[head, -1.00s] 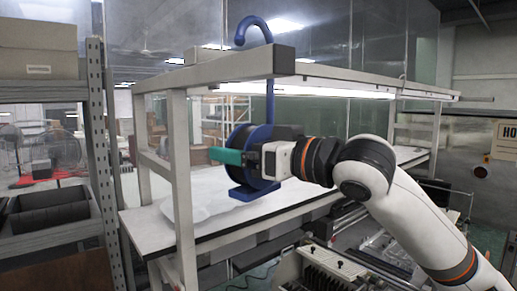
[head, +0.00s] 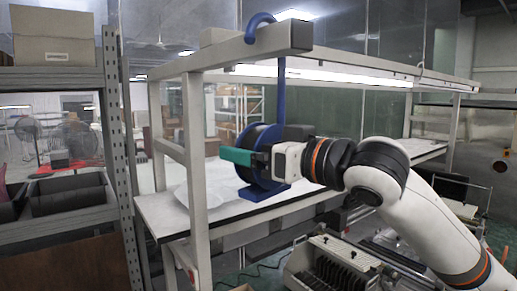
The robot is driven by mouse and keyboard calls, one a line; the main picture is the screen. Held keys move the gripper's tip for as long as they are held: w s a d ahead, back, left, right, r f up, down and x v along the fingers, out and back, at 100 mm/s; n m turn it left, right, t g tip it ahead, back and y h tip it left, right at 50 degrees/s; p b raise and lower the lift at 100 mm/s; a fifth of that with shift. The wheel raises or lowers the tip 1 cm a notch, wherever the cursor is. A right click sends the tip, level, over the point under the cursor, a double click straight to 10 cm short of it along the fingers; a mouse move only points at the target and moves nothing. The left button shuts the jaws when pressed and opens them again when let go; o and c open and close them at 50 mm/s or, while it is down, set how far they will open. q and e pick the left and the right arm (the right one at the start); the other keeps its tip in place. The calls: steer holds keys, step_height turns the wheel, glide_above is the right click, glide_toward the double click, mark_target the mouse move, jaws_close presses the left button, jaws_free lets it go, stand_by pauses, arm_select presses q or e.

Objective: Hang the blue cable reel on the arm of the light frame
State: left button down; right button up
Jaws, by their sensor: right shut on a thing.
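The blue cable reel (head: 251,138) hangs upright below the top beam of the light frame (head: 222,55). Its long blue stem runs up behind the beam's end. The curved hook (head: 260,18) arches just over the beam, and its tip shows on the near face. I cannot tell whether the hook's inside touches the beam. My right gripper (head: 242,156), with teal fingers, is shut on the reel at its middle, reaching in from the right. The fingers hide part of the reel. My left gripper is not in view.
A white bench top (head: 213,195) lies below the reel, inside the frame. The frame's near post (head: 197,150) stands close left of the reel. A metal shelf with boxes (head: 55,45) is at the left. A slotted grey unit (head: 335,262) stands low in front.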

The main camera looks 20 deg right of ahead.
steer(key=o, duration=1)
steer(key=shift+o, duration=0.2)
steer(key=shift+s, duration=0.1)
steer(key=shift+s+d+f+b, duration=0.1)
steer(key=shift+s+d+b, duration=0.15)
steer(key=shift+b, duration=0.1)
steer(key=b+v, duration=0.5)
steer(key=v, duration=0.6)
steer(key=shift+s+d, duration=0.1)
